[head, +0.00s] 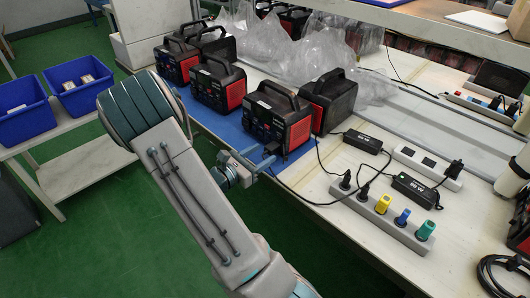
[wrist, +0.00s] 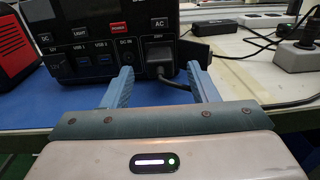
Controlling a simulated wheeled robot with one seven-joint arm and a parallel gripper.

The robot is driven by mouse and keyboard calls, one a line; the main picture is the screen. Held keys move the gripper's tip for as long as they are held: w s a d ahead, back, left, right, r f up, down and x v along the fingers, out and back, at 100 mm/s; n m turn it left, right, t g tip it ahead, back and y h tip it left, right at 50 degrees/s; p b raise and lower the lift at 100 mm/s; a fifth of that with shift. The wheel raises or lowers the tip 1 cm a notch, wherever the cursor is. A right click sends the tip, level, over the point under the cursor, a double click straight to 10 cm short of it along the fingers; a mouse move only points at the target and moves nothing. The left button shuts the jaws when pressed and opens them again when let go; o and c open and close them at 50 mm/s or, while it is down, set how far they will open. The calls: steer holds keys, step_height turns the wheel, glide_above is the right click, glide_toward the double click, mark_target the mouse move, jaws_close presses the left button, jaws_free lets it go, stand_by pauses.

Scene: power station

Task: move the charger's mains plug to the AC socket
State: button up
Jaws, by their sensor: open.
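A black and red power station (head: 278,120) stands at the blue mat's front edge, its AC and DC panel (wrist: 95,35) facing me in the wrist view. A dark mains plug (wrist: 160,70) sits at the AC outlet under the 230V label and appears seated, though its contact is hidden. Its black cable (wrist: 240,105) runs right. In the head view the cable loops toward the power strip and charger bricks; its far end is unclear. My gripper (wrist: 160,88) is open, its blue fingers spread either side of the plug, apart from it. It also shows in the head view (head: 258,164).
Right of the station lie black charger bricks (head: 362,142) (head: 416,189) and a white power strip (head: 350,196) with black, yellow, blue and green plugs. A white socket box (head: 426,163) is behind. More stations (head: 218,85) stand left; clear plastic wrap (head: 300,50) lies behind.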

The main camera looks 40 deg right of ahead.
steer(key=a, duration=1.1)
steer(key=shift+s+a, duration=0.25)
steer(key=shift+a, duration=0.1)
steer(key=s+a+r+m+g+y+p, duration=0.35)
steer(key=s+r+m+y+p, duration=0.25)
steer(key=s+r+m+y, duration=0.4)
steer(key=s+a+r+m+t+y+p, duration=0.2)
steer(key=a+r+m+t+y+p, duration=0.2)
steer(key=a+r+m+y, duration=0.4)
step_height(320, 180, up, 3)
steer(key=shift+s+a+r+m+t, duration=0.1)
steer(key=shift+s+a+m+t, duration=0.25)
steer(key=shift+a+t, duration=0.65)
steer(key=shift+a, duration=0.1)
steer(key=shift+c, duration=0.3)
